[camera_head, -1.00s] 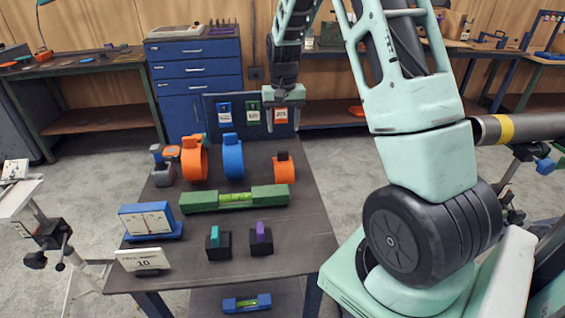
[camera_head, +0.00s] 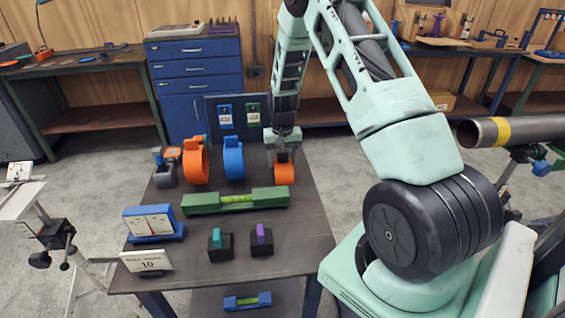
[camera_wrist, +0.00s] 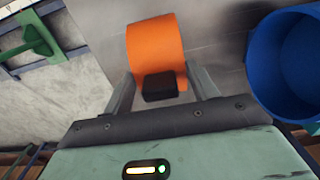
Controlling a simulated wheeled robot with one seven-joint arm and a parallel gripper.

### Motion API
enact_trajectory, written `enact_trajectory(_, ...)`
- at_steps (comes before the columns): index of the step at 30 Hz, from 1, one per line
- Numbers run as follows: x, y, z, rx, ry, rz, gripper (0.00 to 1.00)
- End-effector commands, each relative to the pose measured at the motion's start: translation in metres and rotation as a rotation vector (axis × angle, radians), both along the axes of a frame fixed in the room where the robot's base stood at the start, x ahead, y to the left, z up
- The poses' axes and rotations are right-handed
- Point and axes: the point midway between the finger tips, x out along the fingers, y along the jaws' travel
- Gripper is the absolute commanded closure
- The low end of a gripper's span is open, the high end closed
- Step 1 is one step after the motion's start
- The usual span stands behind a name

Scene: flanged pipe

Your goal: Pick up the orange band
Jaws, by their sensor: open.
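A short orange band (camera_head: 285,172) with a black block on it stands at the back right of the dark table. My gripper (camera_head: 282,150) is directly over it, pointing down. In the wrist view, the open fingers of my gripper (camera_wrist: 161,78) lie on either side of the orange band (camera_wrist: 155,42) and its black block (camera_wrist: 159,87). I cannot tell whether either finger touches the band. A larger orange ring (camera_head: 190,166) stands farther left on the table.
A blue ring (camera_head: 233,160) stands just left of my gripper; it also shows in the wrist view (camera_wrist: 267,70). A green level (camera_head: 235,201) lies in front. A gauge (camera_head: 148,221) and two small dark blocks stand nearer. An upright tag board (camera_head: 238,131) stands behind.

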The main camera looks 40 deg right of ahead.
Motion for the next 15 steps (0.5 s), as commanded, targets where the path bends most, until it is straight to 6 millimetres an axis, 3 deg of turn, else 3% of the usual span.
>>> enact_trajectory(6, 0.0002, 0.0001, -0.0011, 0.0, 0.0, 0.0, 0.42)
enact_trajectory(9, 0.0002, 0.0001, -0.0009, 0.0, 0.0, 0.0, 0.67)
enact_trajectory(15, 0.0003, 0.0, -0.0006, -0.001, -0.001, 0.0, 0.7)
